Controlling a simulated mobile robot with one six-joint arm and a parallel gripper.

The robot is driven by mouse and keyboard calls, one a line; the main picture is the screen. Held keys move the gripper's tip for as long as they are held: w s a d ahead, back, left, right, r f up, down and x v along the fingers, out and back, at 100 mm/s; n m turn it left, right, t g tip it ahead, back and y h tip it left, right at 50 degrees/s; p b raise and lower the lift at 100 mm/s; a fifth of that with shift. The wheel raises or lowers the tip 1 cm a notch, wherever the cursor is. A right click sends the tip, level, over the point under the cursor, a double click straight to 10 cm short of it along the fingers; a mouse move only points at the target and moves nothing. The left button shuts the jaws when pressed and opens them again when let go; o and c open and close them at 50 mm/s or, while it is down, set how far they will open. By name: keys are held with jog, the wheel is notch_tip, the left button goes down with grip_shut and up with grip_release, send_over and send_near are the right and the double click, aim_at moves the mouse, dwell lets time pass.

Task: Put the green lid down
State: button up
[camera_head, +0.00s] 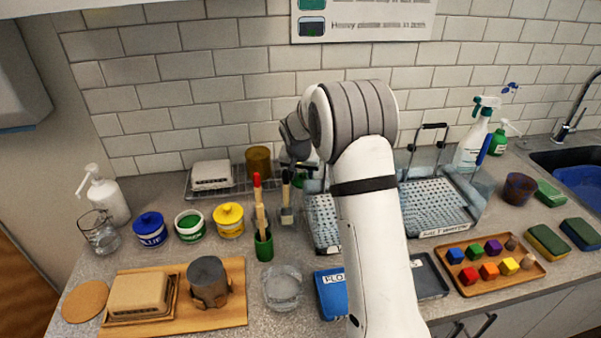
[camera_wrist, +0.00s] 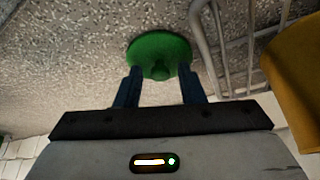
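The green lid (camera_wrist: 158,50) is a round disc with a small knob, seen in the wrist view just beyond my fingertips. My gripper (camera_wrist: 160,76) has its two blue fingers apart, one on each side of the knob, with gaps beside it. The lid appears to lie on the speckled counter by a wire rack. The green jar (camera_head: 190,226) stands without a lid between the blue jar (camera_head: 150,230) and the yellow jar (camera_head: 229,220).
Brushes stand in a green cup (camera_head: 264,247) in front of my gripper. A wire rack (camera_head: 238,186) holds a butter dish and an amber cup (camera_head: 259,163). A glass bowl (camera_head: 283,289), a wooden board (camera_head: 232,312) and a dish drainer (camera_head: 433,207) crowd the counter.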

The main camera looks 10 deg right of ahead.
jog(key=shift+o, duration=0.3)
jog(key=shift+r, duration=0.4)
jog(key=v, duration=1.1)
jog(key=shift+s+r+b, duration=0.2)
jog(key=shift+s+b, duration=0.1)
jog(key=shift+b, duration=0.15)
